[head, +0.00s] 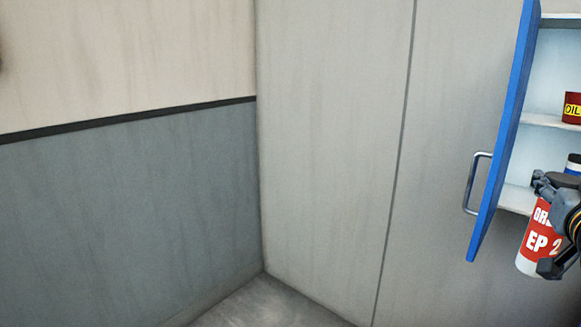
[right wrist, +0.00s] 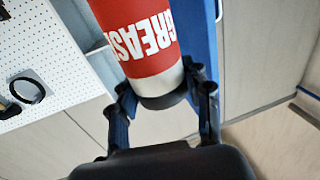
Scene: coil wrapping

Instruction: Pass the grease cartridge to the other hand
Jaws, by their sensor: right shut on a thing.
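The grease cartridge (head: 537,243) is red and white with a dark cap, with "EP 2" showing on its label. It is at the right edge of the head view, partly covered by my right gripper (head: 549,226). In the right wrist view the cartridge (right wrist: 142,42) reads "GREASE" and sits between the two fingers of my right gripper (right wrist: 162,100). The right gripper is shut on it, and it hangs slightly tilted in front of the cabinet. My left gripper is in neither view.
A blue cabinet door (head: 503,130) with a metal handle (head: 472,185) stands open left of the cartridge. Behind are white shelves (head: 550,121) with a red oil can (head: 572,108). A white pegboard (right wrist: 62,45) shows in the wrist view. The head view's left and middle are clear.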

